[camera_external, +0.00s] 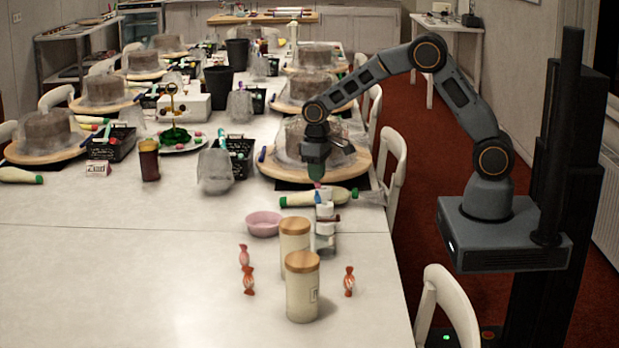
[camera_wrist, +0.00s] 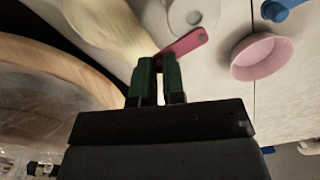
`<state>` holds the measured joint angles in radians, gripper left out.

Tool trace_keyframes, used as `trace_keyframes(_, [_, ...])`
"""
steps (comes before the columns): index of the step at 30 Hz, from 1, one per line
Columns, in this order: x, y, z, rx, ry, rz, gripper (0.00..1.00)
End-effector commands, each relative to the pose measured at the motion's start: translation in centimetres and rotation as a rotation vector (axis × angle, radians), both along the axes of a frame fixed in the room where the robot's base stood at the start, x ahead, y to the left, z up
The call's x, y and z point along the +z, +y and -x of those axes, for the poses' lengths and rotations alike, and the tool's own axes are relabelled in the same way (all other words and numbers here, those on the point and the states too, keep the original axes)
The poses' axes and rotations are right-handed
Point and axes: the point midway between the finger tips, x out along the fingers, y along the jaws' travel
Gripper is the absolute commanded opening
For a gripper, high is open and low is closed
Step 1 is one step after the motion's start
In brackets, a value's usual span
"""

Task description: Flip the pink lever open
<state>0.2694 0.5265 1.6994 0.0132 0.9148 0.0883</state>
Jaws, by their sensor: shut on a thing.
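The pink lever (camera_wrist: 184,43) shows in the wrist view as a short flat bar. Its right end lies by a whitish round part (camera_wrist: 194,14), and its left end meets the tips of my green gripper fingers (camera_wrist: 160,66). The fingers are close together and shut on that left end. In the external view my gripper (camera_external: 316,172) points down just above a small white and clear stand (camera_external: 325,228) with coloured parts. There the lever is too small and too covered by the fingertips to tell its angle.
A blue lever-like part (camera_wrist: 280,8) is near the top right of the wrist view. A pink bowl (camera_external: 263,224) and two wooden-lidded jars (camera_external: 302,288) stand close by. A green-capped piping bag (camera_external: 320,197) lies behind the stand, before a cake turntable (camera_external: 280,170). The front left table is clear.

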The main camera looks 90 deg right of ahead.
Motion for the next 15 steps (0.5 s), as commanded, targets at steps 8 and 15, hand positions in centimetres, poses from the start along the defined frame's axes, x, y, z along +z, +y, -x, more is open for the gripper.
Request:
trace_keyframes(8, [0.02, 0.00, 0.00, -0.003, 0.000, 0.000, 0.21])
trace_keyframes(15, [0.02, -0.01, 0.01, -0.003, 0.000, 0.000, 0.37])
